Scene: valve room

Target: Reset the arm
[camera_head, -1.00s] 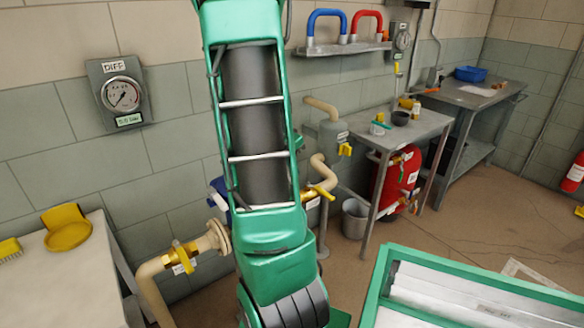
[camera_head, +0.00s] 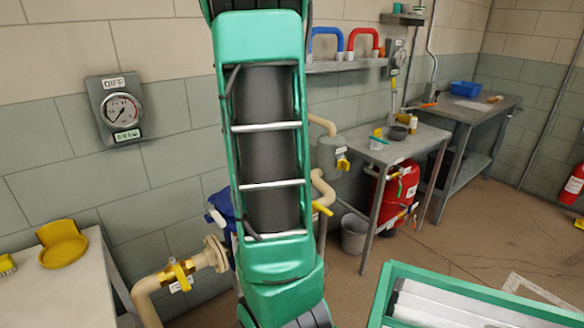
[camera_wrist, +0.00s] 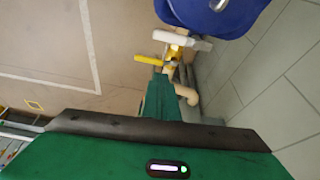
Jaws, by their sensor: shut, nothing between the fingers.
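My green arm (camera_head: 266,150) stands upright across the middle of the head view, and its end is out of that frame. In the wrist view my gripper (camera_wrist: 163,88) shows as a narrow green tip beyond the dark-edged green housing. It is shut and empty. Past its tip, apart from it as far as I can tell, are a yellow-handled valve (camera_wrist: 148,59) and pale piping (camera_wrist: 187,94). A blue rounded body (camera_wrist: 205,12) fills the top of the wrist view.
Piping with a yellow valve (camera_head: 178,273) runs left of my arm. A bench (camera_head: 60,293) with a yellow dish (camera_head: 64,246) is at left. A pressure gauge (camera_head: 122,109) is on the wall. A metal table (camera_head: 385,153) and red tank (camera_head: 398,190) stand right.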

